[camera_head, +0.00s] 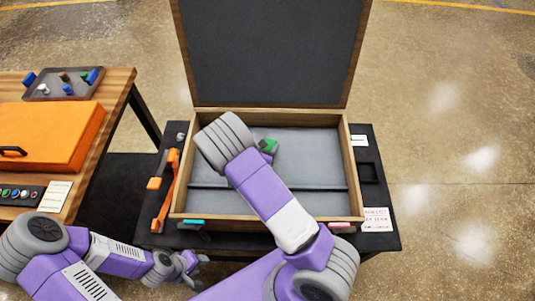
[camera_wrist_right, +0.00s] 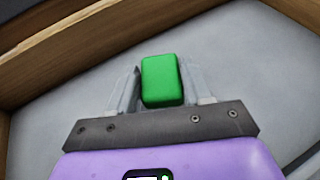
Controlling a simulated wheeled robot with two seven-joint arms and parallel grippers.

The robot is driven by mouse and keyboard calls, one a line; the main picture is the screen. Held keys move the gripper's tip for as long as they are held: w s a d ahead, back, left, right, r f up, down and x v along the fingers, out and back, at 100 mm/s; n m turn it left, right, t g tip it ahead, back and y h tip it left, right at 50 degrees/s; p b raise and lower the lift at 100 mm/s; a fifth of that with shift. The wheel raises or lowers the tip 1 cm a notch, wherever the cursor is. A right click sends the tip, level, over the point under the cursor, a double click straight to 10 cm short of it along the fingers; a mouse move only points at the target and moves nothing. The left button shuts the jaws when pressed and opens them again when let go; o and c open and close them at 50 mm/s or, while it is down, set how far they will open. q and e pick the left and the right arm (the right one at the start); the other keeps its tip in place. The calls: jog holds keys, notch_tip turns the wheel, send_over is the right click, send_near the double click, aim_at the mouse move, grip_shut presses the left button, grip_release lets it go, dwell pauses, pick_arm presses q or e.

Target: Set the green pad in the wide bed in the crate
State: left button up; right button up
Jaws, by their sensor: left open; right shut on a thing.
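The green pad (camera_head: 269,146) shows past my right wrist, over the back, wide bed (camera_head: 315,158) of the open wooden crate (camera_head: 357,190). In the right wrist view, my right gripper (camera_wrist_right: 160,82) is shut on the green pad (camera_wrist_right: 160,72), with one finger on each side of it. Grey lining surrounds it there; I cannot tell whether the pad touches the floor. In the head view my right forearm hides part of the crate's left side. My left gripper (camera_head: 193,267) is open and empty, outside the crate near its front left.
The crate's dark lid (camera_head: 268,52) stands open at the back. A ridge (camera_head: 325,188) separates the wide bed from a narrower front one. An orange tool (camera_head: 168,183) lies left of the crate. A wooden table with an orange case (camera_head: 52,137) and tray (camera_head: 62,88) stands left.

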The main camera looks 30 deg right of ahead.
notch_tip(320, 180, down, 4)
jog(key=shift+r+b, duration=0.15)
jog(key=shift+b, duration=0.5)
jog(key=shift+r, duration=0.1)
jog(key=o, duration=0.5)
jog(key=shift+f, duration=0.2)
jog(key=o, duration=0.5)
